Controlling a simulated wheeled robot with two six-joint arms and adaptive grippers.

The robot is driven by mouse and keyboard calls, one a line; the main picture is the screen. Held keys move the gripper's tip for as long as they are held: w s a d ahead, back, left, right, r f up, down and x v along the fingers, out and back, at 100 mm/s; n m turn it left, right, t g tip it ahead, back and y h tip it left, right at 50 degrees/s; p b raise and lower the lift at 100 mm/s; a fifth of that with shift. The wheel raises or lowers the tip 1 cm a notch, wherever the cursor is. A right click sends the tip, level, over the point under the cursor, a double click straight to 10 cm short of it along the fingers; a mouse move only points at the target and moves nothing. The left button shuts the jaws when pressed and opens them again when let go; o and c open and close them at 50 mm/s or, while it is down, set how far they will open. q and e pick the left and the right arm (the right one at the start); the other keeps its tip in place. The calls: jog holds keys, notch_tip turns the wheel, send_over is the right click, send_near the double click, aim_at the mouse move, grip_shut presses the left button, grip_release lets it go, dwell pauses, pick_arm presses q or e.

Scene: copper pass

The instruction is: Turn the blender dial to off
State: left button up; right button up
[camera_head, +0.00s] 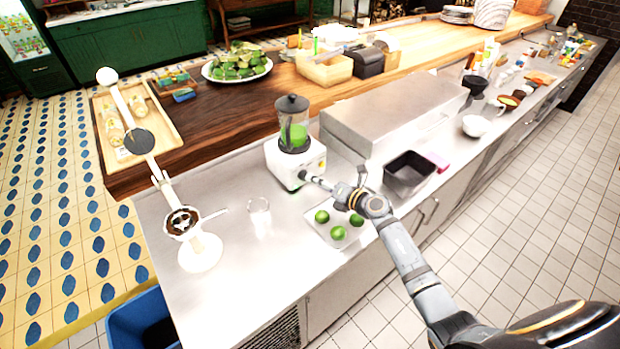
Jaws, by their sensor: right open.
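The blender (281,163) stands on the steel counter, with a white base and a clear jug (293,134) that holds something green under a dark lid. My right gripper (305,176) reaches in from the right, with its tips at the front face of the blender base. It is open. Whether the fingers touch the base, I cannot tell. My left gripper is not in view.
A clear tray with several limes (338,232) lies below my right wrist. An empty glass (259,212) and a white lever press (200,250) stand to the left. A steel box (390,108) and a dark bin (408,172) are to the right. The front-left counter is clear.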

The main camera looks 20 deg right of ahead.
aim_at(304, 176)
jog(key=x, duration=0.4)
jog(key=shift+a, duration=0.1)
jog(key=c, duration=1.1)
jog(key=shift+c, duration=0.2)
